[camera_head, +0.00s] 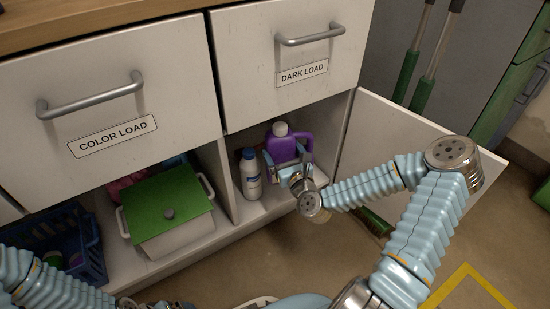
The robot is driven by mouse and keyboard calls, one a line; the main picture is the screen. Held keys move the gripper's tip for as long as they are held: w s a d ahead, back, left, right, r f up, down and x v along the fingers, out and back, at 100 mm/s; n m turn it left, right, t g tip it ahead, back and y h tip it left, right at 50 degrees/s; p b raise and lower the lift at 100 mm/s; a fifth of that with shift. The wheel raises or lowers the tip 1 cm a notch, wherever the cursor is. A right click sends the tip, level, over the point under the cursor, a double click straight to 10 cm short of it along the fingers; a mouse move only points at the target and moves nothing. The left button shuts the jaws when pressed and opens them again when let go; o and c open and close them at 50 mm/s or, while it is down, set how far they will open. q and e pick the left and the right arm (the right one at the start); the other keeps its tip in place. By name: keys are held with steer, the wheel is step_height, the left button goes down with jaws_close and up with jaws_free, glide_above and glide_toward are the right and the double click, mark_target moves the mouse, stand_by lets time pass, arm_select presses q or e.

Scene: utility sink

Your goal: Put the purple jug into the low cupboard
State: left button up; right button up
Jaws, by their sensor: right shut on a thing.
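The purple jug (282,148) with a white cap is inside the right compartment of the low cupboard (231,184), under the drawer labelled DARK LOAD. My right gripper (284,166) is in front of the jug and shut on it; the fingers partly hide its lower body. I cannot tell if the jug's base touches the cupboard floor. My left arm (40,280) shows at the lower left, but its gripper is not visible.
A white bottle with a blue cap (251,173) stands just left of the jug. A white box with a green lid (166,209) and a blue basket (62,240) fill the left compartments. The open cupboard door (385,135) stands to the right.

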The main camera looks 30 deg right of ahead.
steer(key=w, duration=0.1)
steer(key=w+d+f, duration=0.1)
steer(key=w+d+f+b, duration=0.1)
steer(key=shift+w, duration=0.4)
steer(key=w+d+f+b, duration=0.2)
steer(key=w+f, duration=0.3)
steer(key=f, duration=0.4)
steer(key=shift+d+b, duration=0.4)
steer(key=shift+b, duration=0.05)
steer(key=shift+f, duration=0.1)
